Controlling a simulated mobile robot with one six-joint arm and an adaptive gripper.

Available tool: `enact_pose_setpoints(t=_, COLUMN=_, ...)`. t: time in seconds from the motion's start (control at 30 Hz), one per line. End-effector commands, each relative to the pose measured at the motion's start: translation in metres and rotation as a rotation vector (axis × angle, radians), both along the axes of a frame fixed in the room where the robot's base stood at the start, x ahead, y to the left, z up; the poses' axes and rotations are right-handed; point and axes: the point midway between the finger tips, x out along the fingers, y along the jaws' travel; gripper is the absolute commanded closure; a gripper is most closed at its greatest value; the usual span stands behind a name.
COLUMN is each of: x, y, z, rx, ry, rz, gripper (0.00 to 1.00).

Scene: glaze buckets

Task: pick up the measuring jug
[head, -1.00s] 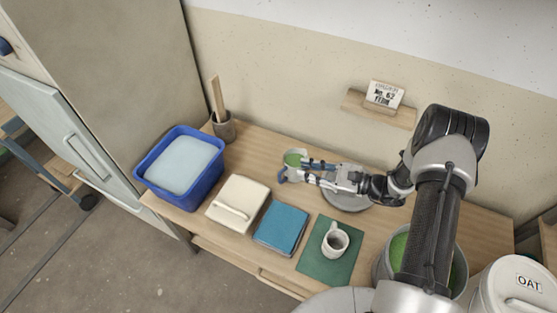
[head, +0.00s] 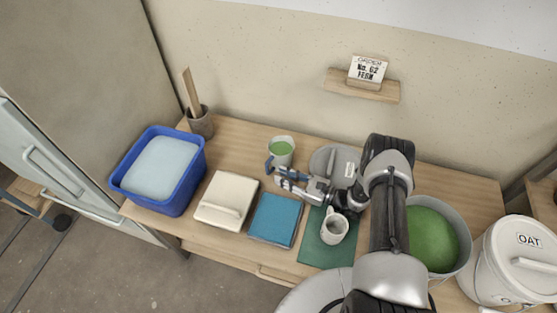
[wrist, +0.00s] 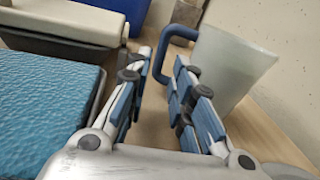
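The measuring jug (head: 281,150) is a pale, translucent cup with green liquid in it, upright on the wooden table near the wall. Its blue handle (wrist: 182,32) points toward my gripper. My gripper (head: 277,174) is at the jug's near side, low over the table. In the wrist view, my gripper (wrist: 164,62) is open, with the blue handle in the gap between its fingertips. The jug's body (wrist: 228,66) is just beyond the right finger. I cannot tell whether a finger touches the handle.
A blue tub (head: 190,185), a cream lidded box (head: 225,190) and a blue-topped block (head: 275,218) stand left and in front. A white mug (head: 334,228) on a green mat (head: 314,246) is near my arm. A bucket of green glaze (head: 432,238) stands right.

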Motion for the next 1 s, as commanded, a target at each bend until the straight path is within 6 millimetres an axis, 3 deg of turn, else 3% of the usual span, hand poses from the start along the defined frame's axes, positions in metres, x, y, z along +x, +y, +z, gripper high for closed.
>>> enact_pose_setpoints(t=0.4, x=0.025, y=0.041, z=0.000, rx=0.000, ry=-0.002, rz=0.001, gripper=0.79)
enact_pose_setpoints(t=0.67, x=0.027, y=0.044, z=0.001, rx=0.000, ry=-0.001, rz=-0.001, gripper=0.79)
enact_pose_setpoints(t=1.0, x=0.027, y=0.044, z=0.001, rx=0.001, ry=-0.001, rz=-0.001, gripper=1.00)
